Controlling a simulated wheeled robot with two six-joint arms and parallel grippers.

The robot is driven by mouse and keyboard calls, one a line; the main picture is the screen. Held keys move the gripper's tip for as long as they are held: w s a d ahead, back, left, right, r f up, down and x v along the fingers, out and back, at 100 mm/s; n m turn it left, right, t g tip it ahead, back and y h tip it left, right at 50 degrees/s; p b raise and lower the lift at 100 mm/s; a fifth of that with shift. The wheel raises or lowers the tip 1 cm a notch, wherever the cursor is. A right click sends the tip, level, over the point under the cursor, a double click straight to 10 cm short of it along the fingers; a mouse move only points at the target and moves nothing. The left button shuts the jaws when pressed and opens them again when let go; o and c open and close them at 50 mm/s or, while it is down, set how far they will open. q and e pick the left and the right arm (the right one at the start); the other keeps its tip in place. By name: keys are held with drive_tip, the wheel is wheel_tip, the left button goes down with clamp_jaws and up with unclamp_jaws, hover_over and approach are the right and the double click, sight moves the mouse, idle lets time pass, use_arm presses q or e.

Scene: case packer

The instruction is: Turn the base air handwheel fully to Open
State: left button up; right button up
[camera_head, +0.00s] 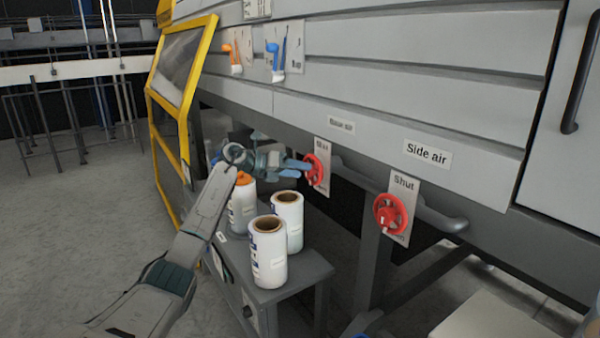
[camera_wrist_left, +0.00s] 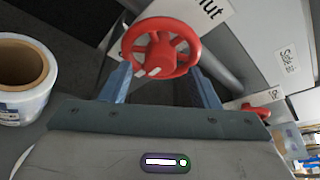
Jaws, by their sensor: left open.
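The base air handwheel (camera_head: 315,170) is red and sits on a white "Shut" plate under the "Base air" label (camera_head: 341,126). In the left wrist view the same handwheel (camera_wrist_left: 161,48) shows its spokes, and a white mark lies at its lower part. My left gripper (camera_head: 300,168) is at the handwheel from the left. In the left wrist view its two blue fingers (camera_wrist_left: 162,85) stand apart, one toward each side of the wheel's lower rim. Whether they touch the rim I cannot tell. My right gripper is not in view.
The red side air handwheel (camera_head: 390,214) is to the right, on its own "Shut" plate. White film rolls (camera_head: 268,252) stand on a grey stand (camera_head: 300,270) below my left arm. A yellow-framed guard (camera_head: 186,80) is at left. Grey pipes (camera_head: 440,218) run behind the wheels.

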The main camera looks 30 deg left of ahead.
use_arm(q)
drive_tip(key=shift+v, duration=0.95)
drive_tip(key=b+v, duration=0.1)
drive_tip(key=v, duration=0.6)
drive_tip(key=shift+s+a+b, duration=0.25)
drive_tip(key=shift+s+b, duration=0.05)
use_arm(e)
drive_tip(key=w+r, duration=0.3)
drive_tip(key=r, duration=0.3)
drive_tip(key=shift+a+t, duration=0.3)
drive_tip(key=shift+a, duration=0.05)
